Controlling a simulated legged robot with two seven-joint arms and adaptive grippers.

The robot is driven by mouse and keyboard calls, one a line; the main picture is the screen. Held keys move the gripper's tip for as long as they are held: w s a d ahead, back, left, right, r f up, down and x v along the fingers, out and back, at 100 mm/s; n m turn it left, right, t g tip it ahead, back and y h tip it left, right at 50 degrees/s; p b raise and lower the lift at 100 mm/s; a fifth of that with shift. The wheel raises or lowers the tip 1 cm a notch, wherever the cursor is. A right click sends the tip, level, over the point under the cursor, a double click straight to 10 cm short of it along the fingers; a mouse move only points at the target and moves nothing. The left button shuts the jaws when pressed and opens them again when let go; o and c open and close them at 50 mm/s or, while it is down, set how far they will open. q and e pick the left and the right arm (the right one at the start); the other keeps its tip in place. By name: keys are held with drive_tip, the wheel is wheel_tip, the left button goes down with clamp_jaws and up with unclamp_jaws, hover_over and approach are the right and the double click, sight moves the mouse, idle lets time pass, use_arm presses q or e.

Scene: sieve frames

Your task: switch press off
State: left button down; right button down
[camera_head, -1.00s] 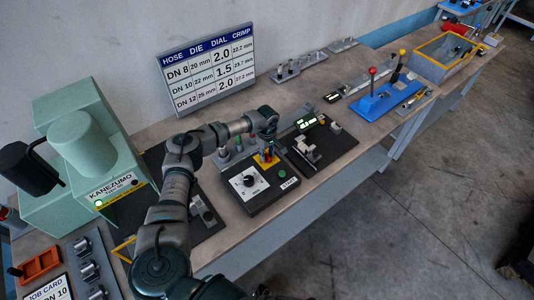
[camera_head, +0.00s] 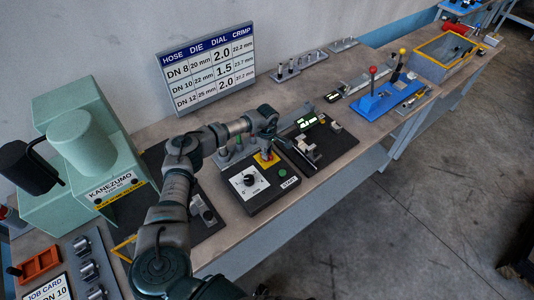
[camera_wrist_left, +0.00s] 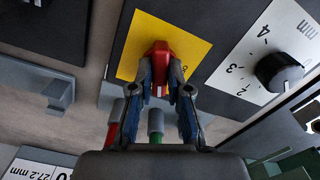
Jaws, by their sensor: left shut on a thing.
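In the left wrist view a red switch lever (camera_wrist_left: 160,53) stands on a yellow plate (camera_wrist_left: 133,62). My left gripper (camera_wrist_left: 161,82) is shut on the red lever, with a fingertip on each side. In the head view my left gripper (camera_head: 267,147) is over the yellow plate (camera_head: 264,161), behind the dial, and the lever is mostly hidden there. The pale green press (camera_head: 122,158), labelled KANEZUMO, stands at the left. No green lamp glows on its front. My right gripper is not in view.
A dial panel (camera_head: 248,183) with a black knob (camera_wrist_left: 279,72) is close beside the switch. A green button (camera_head: 282,172) is near it. A measuring fixture (camera_head: 307,149) stands to the right. A chart (camera_head: 208,67) leans on the wall. The bench front edge is clear.

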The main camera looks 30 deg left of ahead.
use_arm(q)
drive_tip(key=n, duration=0.6)
drive_tip(key=shift+a+n, duration=0.1)
drive_tip(key=shift+n, duration=0.2)
drive_tip(key=n, duration=0.3)
drive_tip(key=shift+r, duration=0.1)
drive_tip(key=shift+w+n+p, duration=0.1)
drive_tip(key=shift+n+p, duration=0.25)
drive_tip(key=shift+n, duration=1.85)
drive_tip(key=c, duration=1.1)
unclamp_jaws()
